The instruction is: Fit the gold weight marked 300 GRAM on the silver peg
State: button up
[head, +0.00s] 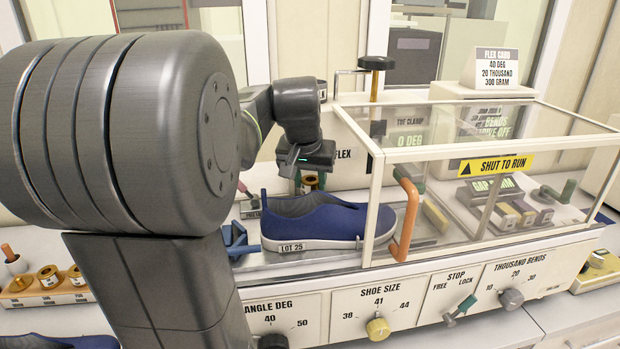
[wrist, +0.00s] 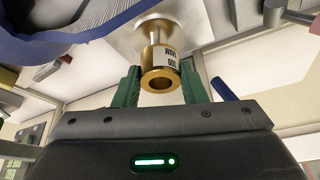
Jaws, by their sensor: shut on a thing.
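My gripper (head: 309,176) is above the toe-to-heel line of the blue shoe, at its left end, in the head view. A bit of the gold weight (head: 310,183) shows under my gripper in the head view. A silver peg (wrist: 153,33) with a round pale base lies just beyond the weight, roughly in line with it. I cannot tell whether the weight is around the peg.
The blue shoe (head: 325,218), tagged LOT 25, sits close beside my gripper. A clear guard (head: 480,150) with an orange handle (head: 408,215) stands to the right. A wooden rack (head: 50,296) with gold weights is at the far left. A FLEX CARD (head: 497,68) stands at the back.

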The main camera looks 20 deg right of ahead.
jog(key=shift+f+b, duration=0.85)
jog(key=shift+f, duration=0.45)
jog(key=o, duration=1.2)
jog(key=shift+o, duration=0.2)
jog(key=shift+r, duration=0.1)
jog(key=v, duration=1.3)
jog(key=shift+s+r+b, duration=0.2)
jog(key=shift+r+b, duration=0.05)
jog(key=shift+b, duration=0.15)
jog(key=p+x, duration=0.1)
jog(key=x, duration=1.2)
jog(key=shift+w+f, duration=0.2)
jog(key=shift+f, duration=0.1)
jog(key=shift+r, duration=0.45)
